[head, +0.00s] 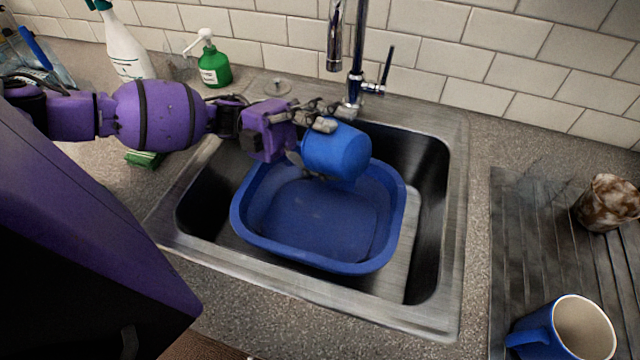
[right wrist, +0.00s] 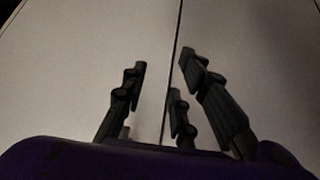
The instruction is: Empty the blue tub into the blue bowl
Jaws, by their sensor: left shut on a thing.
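The blue tub (head: 338,152) is a small, plain blue vessel over the back part of the blue bowl. It looks tilted, lying nearly on its side; I cannot see into it or tell what it holds. My left gripper (head: 311,146) is shut on its left side, with a finger above and a finger below. The blue bowl (head: 252,239) is a wide basin in the sink, and its visible floor looks empty. My right gripper (right wrist: 160,92) is open and empty, facing pale panels in the right wrist view.
The metal sink (head: 445,240) surrounds the bowl, and the tap (head: 355,60) rises behind the tub. A green soap bottle (head: 213,66) and a white spray bottle (head: 124,45) stand back left. A blue mug (head: 566,335) and a brown mottled cup (head: 608,203) are on the right drainer.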

